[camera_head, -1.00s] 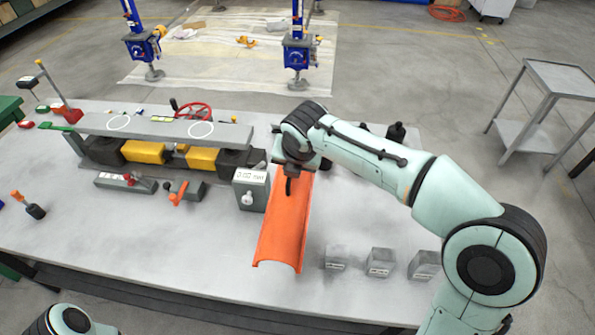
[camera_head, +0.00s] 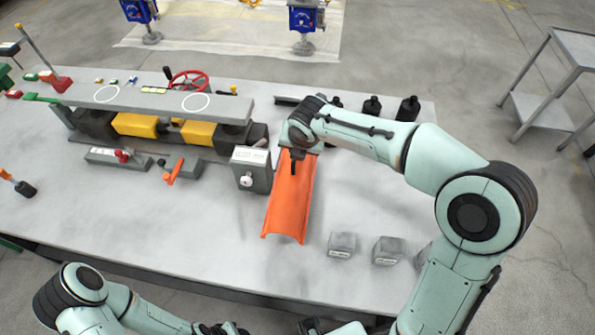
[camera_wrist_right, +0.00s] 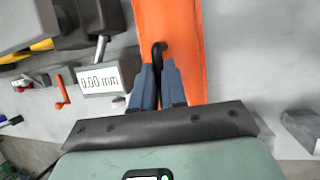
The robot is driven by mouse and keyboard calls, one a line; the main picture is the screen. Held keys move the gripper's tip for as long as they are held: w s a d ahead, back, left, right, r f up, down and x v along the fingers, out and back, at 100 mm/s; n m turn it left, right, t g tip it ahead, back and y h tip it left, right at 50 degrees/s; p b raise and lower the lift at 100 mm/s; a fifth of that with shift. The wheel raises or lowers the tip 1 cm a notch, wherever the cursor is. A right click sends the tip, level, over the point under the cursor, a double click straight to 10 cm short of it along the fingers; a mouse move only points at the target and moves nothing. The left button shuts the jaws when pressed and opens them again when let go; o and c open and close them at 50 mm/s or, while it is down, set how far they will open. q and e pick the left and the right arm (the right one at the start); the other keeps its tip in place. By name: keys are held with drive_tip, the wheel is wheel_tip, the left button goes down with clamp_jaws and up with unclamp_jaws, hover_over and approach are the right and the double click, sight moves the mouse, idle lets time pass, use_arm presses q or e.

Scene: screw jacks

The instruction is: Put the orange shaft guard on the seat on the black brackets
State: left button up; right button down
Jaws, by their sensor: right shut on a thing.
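The orange shaft guard (camera_head: 289,205) is a long curved trough, with its far end under my right arm and its near end toward the table's front. My right gripper (camera_head: 293,165) is at the guard's far part. In the right wrist view my right gripper (camera_wrist_right: 160,80) has its blue fingers shut on a black handle (camera_wrist_right: 157,52) on the guard (camera_wrist_right: 172,25). Dark blocks (camera_head: 93,124) stand under the grey plate; I cannot tell whether these are the brackets. A dark bar (camera_head: 288,101) behind my right arm is partly hidden.
A grey box with a white display (camera_head: 251,170) stands close left of the guard. Grey blocks (camera_head: 341,245) lie to its right. Black bottles (camera_head: 372,106) stand behind my right arm. The table's front left (camera_head: 140,225) is clear.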

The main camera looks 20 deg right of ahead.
sight(297, 170)
use_arm(q)
drive_tip(key=f+b, duration=0.1)
drive_tip(key=s+f+b, duration=0.1)
drive_tip(key=shift+s+f, duration=0.15)
drive_tip(key=shift+f, duration=0.25)
use_arm(e)
wheel_tip(297, 170, down, 10)
drive_tip(key=shift+w+r, duration=0.1)
drive_tip(key=shift+w, duration=0.05)
drive_tip(key=c, duration=1.5)
unclamp_jaws()
drive_tip(key=shift+f, duration=0.25)
drive_tip(key=o, duration=0.3)
drive_tip(key=shift+o, duration=0.2)
